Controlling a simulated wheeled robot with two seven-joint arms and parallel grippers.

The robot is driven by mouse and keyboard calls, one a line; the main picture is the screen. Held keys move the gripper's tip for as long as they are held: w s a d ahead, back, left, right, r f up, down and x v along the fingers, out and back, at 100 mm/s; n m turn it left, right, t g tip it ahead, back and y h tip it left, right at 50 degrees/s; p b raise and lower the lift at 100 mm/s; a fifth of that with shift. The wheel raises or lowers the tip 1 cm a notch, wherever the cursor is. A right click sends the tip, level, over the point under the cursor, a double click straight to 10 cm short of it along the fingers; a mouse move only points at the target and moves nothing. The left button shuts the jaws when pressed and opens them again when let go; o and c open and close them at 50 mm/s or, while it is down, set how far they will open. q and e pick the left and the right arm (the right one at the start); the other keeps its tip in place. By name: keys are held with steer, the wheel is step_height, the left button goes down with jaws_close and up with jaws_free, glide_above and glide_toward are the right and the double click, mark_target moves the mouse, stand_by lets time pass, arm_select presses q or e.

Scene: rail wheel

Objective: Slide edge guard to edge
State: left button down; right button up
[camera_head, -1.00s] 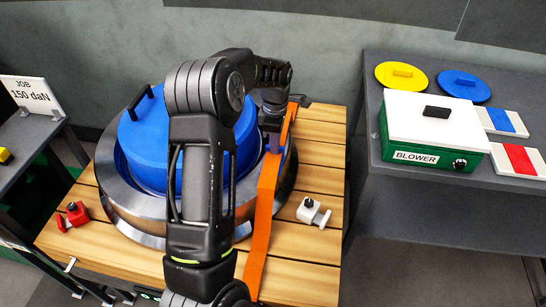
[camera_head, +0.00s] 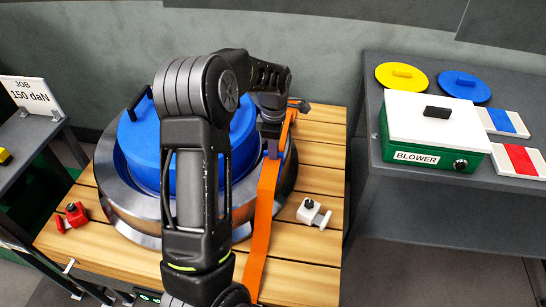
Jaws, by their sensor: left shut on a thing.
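The orange strap (camera_head: 264,205) runs over the right side of the large metal wheel (camera_head: 128,213) and hangs toward the front of the wooden table. A small blue-violet piece, seemingly the edge guard (camera_head: 274,153), sits at the strap near the wheel's right rim. My left gripper (camera_head: 271,146) points down on this piece and is shut on it. The fingertips are small and partly hidden, and I cannot tell whether the guard touches the rim. My left arm covers the middle of the wheel. My right gripper is not in view.
A blue round cover (camera_head: 140,135) with a black handle fills the wheel. A red clamp (camera_head: 73,215) and a white clamp (camera_head: 313,213) lie on the wooden table (camera_head: 318,180). A green BLOWER box (camera_head: 432,150) and coloured discs stand on the right bench.

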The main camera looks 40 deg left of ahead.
mark_target(271, 169)
arm_select(q)
steer(key=shift+s+d, duration=0.55)
steer(key=shift+s, duration=0.4)
steer(key=shift+s+d, duration=0.45)
steer(key=shift+s, duration=0.35)
steer(key=c, duration=1.2)
jaws_free()
steer(key=shift+c, duration=0.2)
steer(key=shift+r+p, duration=2.05)
steer(key=shift+r, duration=1)
